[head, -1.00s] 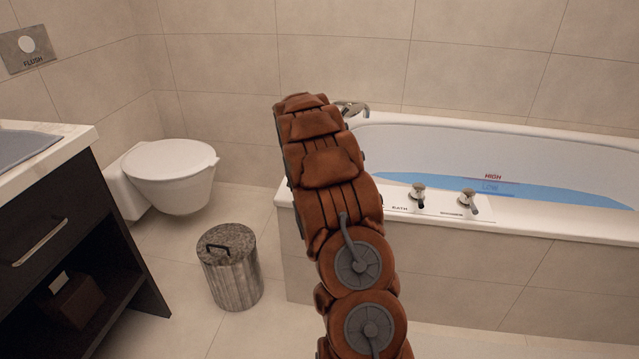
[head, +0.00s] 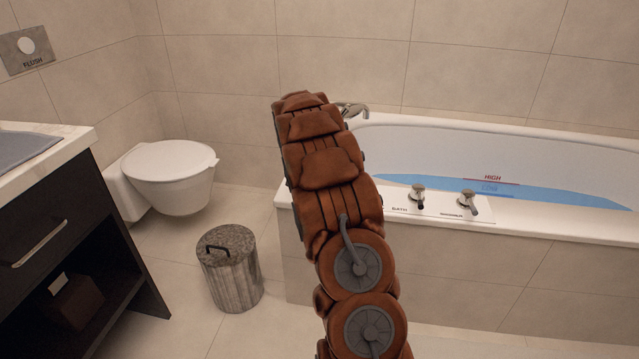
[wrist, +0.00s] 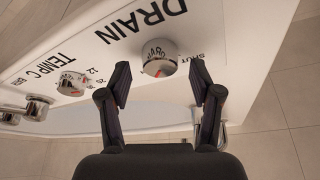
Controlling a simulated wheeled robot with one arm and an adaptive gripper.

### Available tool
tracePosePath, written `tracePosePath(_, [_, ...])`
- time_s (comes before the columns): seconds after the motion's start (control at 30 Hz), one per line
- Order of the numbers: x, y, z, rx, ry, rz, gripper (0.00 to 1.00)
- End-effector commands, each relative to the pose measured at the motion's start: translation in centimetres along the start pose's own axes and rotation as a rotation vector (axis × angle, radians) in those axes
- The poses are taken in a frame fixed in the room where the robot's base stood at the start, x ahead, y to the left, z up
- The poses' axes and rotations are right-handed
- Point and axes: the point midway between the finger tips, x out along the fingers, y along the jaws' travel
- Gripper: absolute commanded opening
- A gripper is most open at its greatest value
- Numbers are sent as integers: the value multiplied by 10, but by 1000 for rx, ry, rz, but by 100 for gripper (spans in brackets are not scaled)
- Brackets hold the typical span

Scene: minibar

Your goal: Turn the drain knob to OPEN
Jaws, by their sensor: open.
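The drain knob (wrist: 158,57) is a round silver knob with small red lettering on its face, below the printed word DRAIN in the wrist view. A small SHUT label is printed to its right. Its exact turn position is hard to read. My gripper (wrist: 160,70) is open, with one dark finger on each side of the knob and the knob between the fingertips. I cannot tell whether either finger touches it. In the head view, my arm hides the gripper and the drain knob. The bathtub (head: 560,235) holds blue water near the HIGH and LOW marks.
A temperature knob (wrist: 72,83) sits left of the drain knob, with chrome fittings (wrist: 37,106) beyond it. Two levers, bath (head: 418,196) and shower (head: 467,201), stand on the tub rim. A lidded bin (head: 230,268), toilet (head: 170,172) and dark vanity (head: 50,235) are to the left.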

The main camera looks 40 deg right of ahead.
Motion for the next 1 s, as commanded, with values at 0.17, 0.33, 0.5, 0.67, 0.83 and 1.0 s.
tracePosePath(0.17, [-24,-1,0,-1,3,-4,64])
tracePosePath(0.33, [-57,-1,0,0,2,-3,64])
tracePosePath(0.5, [-89,-1,0,-1,2,-3,64])
tracePosePath(0.67, [-106,-1,0,-1,2,-2,64])
tracePosePath(0.83, [-110,0,0,0,0,-1,64])
tracePosePath(1.0, [-110,0,0,0,0,0,64])
